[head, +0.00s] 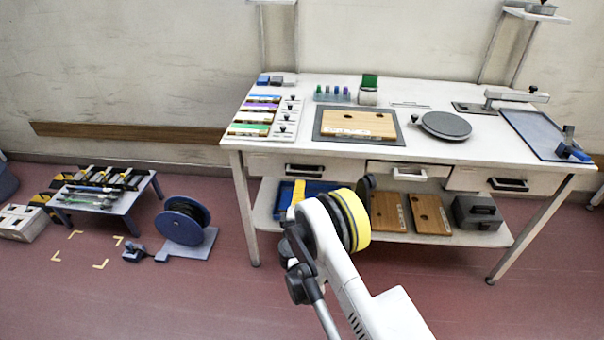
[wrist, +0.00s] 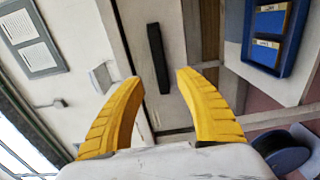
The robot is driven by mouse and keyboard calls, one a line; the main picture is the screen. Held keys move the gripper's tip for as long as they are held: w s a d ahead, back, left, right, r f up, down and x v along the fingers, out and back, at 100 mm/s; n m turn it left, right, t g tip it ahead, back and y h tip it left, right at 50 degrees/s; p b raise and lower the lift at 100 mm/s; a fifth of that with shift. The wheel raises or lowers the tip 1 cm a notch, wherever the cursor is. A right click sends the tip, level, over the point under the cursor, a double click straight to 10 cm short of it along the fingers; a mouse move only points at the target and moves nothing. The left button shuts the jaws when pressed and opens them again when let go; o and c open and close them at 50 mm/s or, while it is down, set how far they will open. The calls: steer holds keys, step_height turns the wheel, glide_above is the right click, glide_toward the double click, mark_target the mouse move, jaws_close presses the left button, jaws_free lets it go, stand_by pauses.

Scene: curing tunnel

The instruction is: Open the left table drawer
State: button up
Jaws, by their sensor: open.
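The left table drawer (head: 265,165) is at the left end of the white worktable's front, with a dark bar handle (head: 304,170). Its front looks flush with the table. In the wrist view the dark handle (wrist: 158,58) runs upright on the pale drawer front, beyond the fingertips and roughly between them. My gripper (wrist: 160,79) is open and empty, its two yellow fingers apart. I see no contact with the handle. In the head view my wrist covers most of the gripper; a yellow finger (head: 298,190) shows below the drawer.
The worktable top (head: 290,150) carries boards, trays and a turntable. A middle drawer (head: 395,168) and a right drawer (head: 470,178) sit beside the left one. A blue tray (wrist: 248,58) lies on the lower shelf. A cable reel (head: 182,220) stands on the floor at left.

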mark_target(303, 175)
steer(key=w+b, duration=0.1)
steer(key=w, duration=0.3)
steer(key=w+b, duration=0.1)
steer(key=w, duration=0.3)
steer(key=shift+w+d+b, duration=0.2)
steer(key=shift+w+b, duration=0.15)
steer(key=shift+w, duration=0.35)
jaws_close()
